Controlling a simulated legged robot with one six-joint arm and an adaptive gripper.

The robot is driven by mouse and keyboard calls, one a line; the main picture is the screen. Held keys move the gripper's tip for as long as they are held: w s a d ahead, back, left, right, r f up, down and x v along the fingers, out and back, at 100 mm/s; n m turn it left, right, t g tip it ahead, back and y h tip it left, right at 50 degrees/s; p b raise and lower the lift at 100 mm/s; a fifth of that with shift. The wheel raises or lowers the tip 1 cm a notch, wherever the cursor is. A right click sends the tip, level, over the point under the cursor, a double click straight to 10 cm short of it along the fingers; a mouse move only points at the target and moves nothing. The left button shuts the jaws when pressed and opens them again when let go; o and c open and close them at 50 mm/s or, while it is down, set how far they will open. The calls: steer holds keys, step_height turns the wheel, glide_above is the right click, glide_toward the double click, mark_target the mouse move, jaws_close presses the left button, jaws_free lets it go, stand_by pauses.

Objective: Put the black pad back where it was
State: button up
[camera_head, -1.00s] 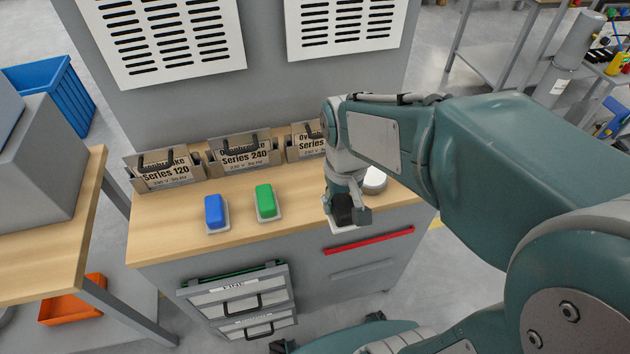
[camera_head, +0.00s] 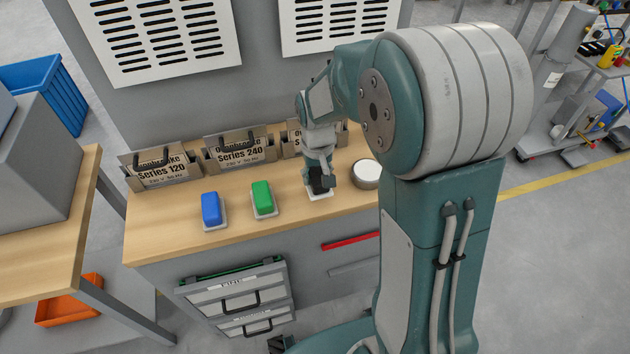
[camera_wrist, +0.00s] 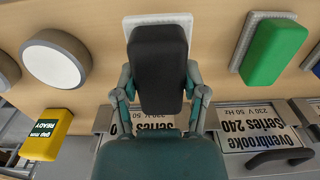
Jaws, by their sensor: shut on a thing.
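The black pad (camera_head: 317,181) has a white base plate (camera_head: 320,194) under it, and both show low over the right part of the wooden worktop (camera_head: 240,226). My gripper (camera_head: 320,172) is shut on the pad from above. In the wrist view the black pad (camera_wrist: 158,62) sits between the two fingers of my gripper (camera_wrist: 158,82). The white plate (camera_wrist: 158,18) shows behind its top end and sides. I cannot tell whether the plate touches the worktop. The green pad (camera_head: 262,197) and the blue pad (camera_head: 211,210) stand on their own white plates to the left.
A round white-topped, grey-rimmed thing (camera_head: 366,170) stands just right of the pad. A yellow block (camera_wrist: 50,132) with a green label shows in the wrist view. Open drawers (camera_head: 235,298) jut out below the front edge.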

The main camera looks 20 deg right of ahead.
mark_target(315, 184)
steer(key=shift+w+f, duration=0.35)
steer(key=shift+f, duration=0.1)
steer(key=shift+w+f, duration=0.25)
steer(key=shift+f, duration=0.65)
steer(key=shift+w+f, duration=0.2)
steer(key=shift+f, duration=0.7)
steer(key=shift+f, duration=0.1)
steer(key=o, duration=1)
steer(key=shift+f, duration=0.1)
